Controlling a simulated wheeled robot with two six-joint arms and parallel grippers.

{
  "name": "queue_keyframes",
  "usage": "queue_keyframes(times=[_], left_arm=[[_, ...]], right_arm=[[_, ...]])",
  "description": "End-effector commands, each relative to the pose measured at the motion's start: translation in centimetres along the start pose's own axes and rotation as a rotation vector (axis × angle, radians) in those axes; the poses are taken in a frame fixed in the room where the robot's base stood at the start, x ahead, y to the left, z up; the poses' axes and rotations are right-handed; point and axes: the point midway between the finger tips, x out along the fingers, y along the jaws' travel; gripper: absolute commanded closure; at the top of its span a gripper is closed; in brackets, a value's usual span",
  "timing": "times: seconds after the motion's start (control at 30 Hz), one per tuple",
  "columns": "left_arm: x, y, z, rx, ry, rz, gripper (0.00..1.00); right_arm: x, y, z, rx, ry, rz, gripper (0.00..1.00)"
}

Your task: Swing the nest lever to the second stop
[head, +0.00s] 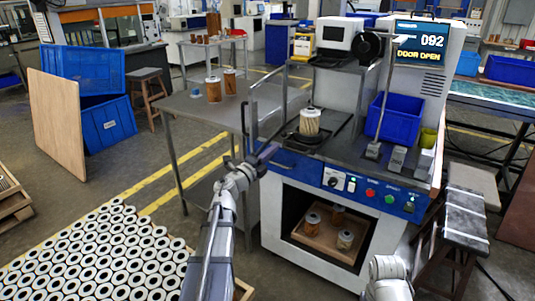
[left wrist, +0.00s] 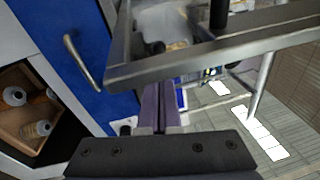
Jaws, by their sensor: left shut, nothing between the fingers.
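The test machine shows a filter cartridge (head: 310,122) upright in a dark round nest (head: 308,137) on its deck. A bar handle (head: 283,165) sits on the blue front panel; it also shows as a curved metal handle in the left wrist view (left wrist: 82,62). I cannot tell whether this is the nest lever. My left gripper (head: 264,154) is at the machine's front left corner, beside the handle and the door frame (head: 250,112). Its fingers (left wrist: 158,105) are shut and empty, close to the metal frame bar (left wrist: 200,50). My right arm shows at the bottom; its gripper is out of view.
A blue bin (head: 394,120) stands on the deck at right. A tray (head: 325,238) with several cartridges sits in the lower opening. A steel table (head: 190,102) stands at left; many white cartridges (head: 100,255) cover the lower left.

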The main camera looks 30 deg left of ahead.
Motion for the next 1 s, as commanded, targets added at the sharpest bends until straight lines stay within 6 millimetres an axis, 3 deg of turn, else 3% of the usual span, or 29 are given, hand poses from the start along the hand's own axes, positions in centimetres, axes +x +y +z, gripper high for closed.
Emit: queue_keyframes(times=[0.1, 0.3, 0.8, 1.0], left_arm=[[2.4, -0.1, 0.2, 0.001, 0.001, 0.0, 1.0], [4.5, 0.0, 0.1, 0.0, -0.001, 0.0, 1.0], [5.2, 0.0, 0.1, 0.0, -0.001, 0.0, 1.0], [6.0, 0.4, 1.9, 0.001, -0.003, 0.0, 1.0]], right_arm=[[-0.4, 0.0, 0.0, 0.0, 0.0, -0.001, 0.5], [-0.7, 0.0, 0.0, 0.0, 0.0, -0.001, 0.5], [-0.7, 0.0, 0.0, 0.0, 0.0, -0.001, 0.5], [-0.7, 0.0, 0.0, 0.0, 0.0, -0.001, 0.5]])
